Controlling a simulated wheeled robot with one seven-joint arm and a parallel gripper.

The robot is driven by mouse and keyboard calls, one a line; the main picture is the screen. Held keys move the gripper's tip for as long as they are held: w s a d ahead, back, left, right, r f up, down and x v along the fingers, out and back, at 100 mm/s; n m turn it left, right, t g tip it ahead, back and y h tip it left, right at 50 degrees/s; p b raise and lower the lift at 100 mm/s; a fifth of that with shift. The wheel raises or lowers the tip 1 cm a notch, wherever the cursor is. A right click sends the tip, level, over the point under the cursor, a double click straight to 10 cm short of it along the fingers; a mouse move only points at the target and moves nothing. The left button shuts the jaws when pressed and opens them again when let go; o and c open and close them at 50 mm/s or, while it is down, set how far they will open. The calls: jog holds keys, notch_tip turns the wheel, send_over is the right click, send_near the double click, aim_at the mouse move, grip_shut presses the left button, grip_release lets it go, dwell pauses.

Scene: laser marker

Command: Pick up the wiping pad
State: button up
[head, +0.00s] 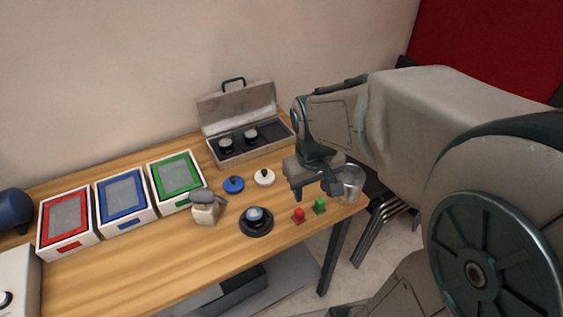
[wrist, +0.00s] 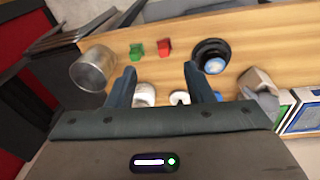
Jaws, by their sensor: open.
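I cannot tell for sure which thing is the wiping pad. A rounded white object (wrist: 145,94) lies just beside the left finger in the wrist view; my gripper hides that spot in the head view. A white disc with a dark knob (head: 264,177) lies on the table and shows between the fingers in the wrist view (wrist: 180,98). A blue disc with a knob (head: 233,184) lies left of it. My gripper (head: 314,190) is open and empty, above the table's right end, pointing down; its fingers also show in the wrist view (wrist: 158,78).
A clear cup (head: 349,185) stands near the right table edge. Red (head: 298,216) and green (head: 320,206) blocks and a dark round holder (head: 256,222) line the front. An open case (head: 233,147) stands behind. A beige dispenser-like block (head: 206,212) and several coloured trays (head: 67,250) are left.

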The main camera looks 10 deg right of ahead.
jog(key=n+g+p, duration=0.1)
jog(key=n, duration=0.1)
send_over(300, 210)
jog(key=s, duration=0.1)
notch_tip(300, 210, down, 4)
jog(key=shift+y, duration=0.4)
jog(key=f, duration=0.9)
jog(key=shift+w+a+f, duration=0.2)
jog(key=shift+a, duration=0.1)
jog(key=shift+w+d+f+p, duration=0.15)
jog(key=shift+f+p, duration=0.15)
jog(key=shift+f, duration=1.05)
jog(key=shift+w+d+f+p, duration=0.15)
jog(key=shift+f+p, duration=0.1)
jog(key=shift+f, duration=1.1)
grip_shut()
